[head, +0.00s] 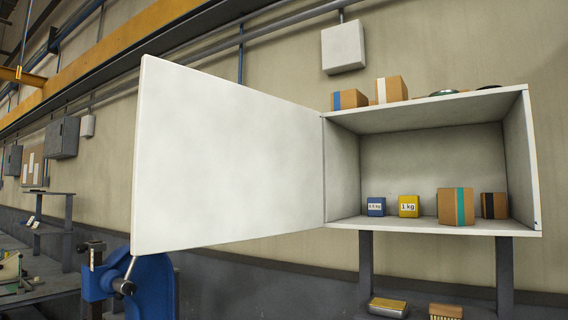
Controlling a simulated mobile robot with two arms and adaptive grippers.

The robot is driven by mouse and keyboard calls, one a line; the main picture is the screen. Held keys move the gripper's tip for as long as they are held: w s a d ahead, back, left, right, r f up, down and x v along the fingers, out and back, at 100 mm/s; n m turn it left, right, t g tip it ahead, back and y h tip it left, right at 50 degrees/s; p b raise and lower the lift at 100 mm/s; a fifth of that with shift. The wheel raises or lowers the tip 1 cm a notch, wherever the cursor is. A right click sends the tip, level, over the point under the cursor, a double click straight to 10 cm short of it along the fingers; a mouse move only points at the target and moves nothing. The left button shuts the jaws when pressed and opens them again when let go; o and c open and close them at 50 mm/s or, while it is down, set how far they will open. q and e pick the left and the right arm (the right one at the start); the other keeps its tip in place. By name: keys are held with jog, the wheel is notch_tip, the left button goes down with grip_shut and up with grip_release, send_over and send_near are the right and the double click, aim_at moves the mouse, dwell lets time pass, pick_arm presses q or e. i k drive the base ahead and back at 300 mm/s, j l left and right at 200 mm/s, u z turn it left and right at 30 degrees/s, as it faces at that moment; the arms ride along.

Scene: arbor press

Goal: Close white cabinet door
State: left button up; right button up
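The white cabinet (533,160) stands at the right of the head view, raised on dark posts. Its white door (230,155) is wide open, swung out to the left from the hinge side at the cabinet's left edge. No handle shows on the face of the door that I see. Inside, on the cabinet floor, stand a blue weight box (376,207), a yellow box marked 1 kg (409,206), a brown box with a teal stripe (455,206) and a brown box with a dark stripe (494,205). Neither of my grippers is in view.
A blue arbor press (150,285) stands below the door's left end, partly hidden by it. Small boxes (391,90) sit on the cabinet's top. A yellow-topped tin (388,307) and a brush (445,311) lie below the cabinet. The space before the cabinet opening looks clear.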

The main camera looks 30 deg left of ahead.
aim_at(217, 161)
jog(key=j+z, duration=0.2)
jog(key=j, duration=0.25)
jog(key=k+j+z, duration=0.1)
jog(key=j+z, duration=0.15)
jog(key=j, duration=0.15)
jog(key=k+j+z, duration=0.2)
jog(key=j, duration=0.25)
jog(key=j+z, duration=0.25)
jog(key=j, duration=0.15)
jog(key=k+j, duration=0.15)
jog(key=j, duration=0.25)
jog(key=k+j, duration=0.15)
jog(key=j, duration=0.25)
jog(key=k+j, duration=0.15)
jog(key=j, duration=0.25)
jog(key=k+j, duration=0.15)
jog(key=j, duration=0.25)
jog(key=z, duration=0.05)
